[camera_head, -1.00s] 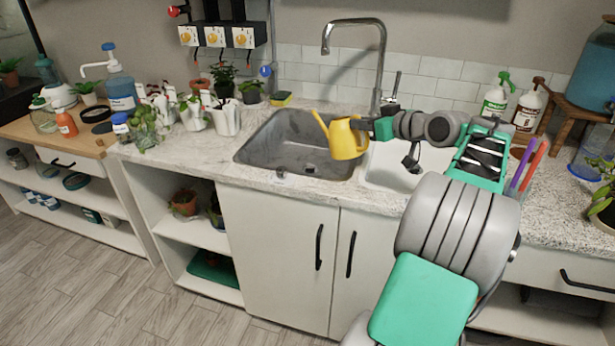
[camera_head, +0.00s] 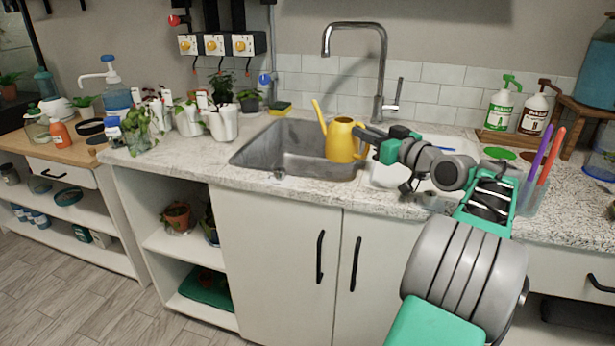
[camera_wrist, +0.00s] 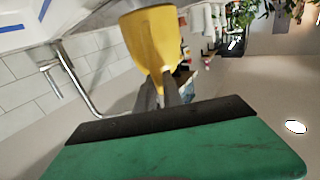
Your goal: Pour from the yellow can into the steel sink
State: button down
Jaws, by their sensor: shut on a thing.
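The yellow can (camera_head: 341,143) is a small watering can with a long spout pointing up and to the left. It is roughly upright over the right part of the steel sink (camera_head: 268,150), a grey basin set in the counter. My gripper (camera_head: 366,137) is shut on the can at its right side. In the wrist view the can (camera_wrist: 152,38) sits between the fingers of my gripper (camera_wrist: 165,92). The inside of the can and any stream from it cannot be seen.
A tall steel faucet (camera_head: 382,70) stands behind the sink. A white basin (camera_head: 385,176) lies right of it, partly under my arm. Potted plants (camera_head: 222,122) stand left of the sink. A green-topped bottle (camera_head: 500,108) and a brown-topped one (camera_head: 533,110) stand at right.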

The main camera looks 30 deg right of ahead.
jog(key=s+r, duration=0.1)
jog(key=s, duration=0.1)
jog(key=s+r, duration=0.2)
jog(key=shift+d+p, duration=0.15)
jog(key=shift+p, duration=0.25)
dwell(0.4)
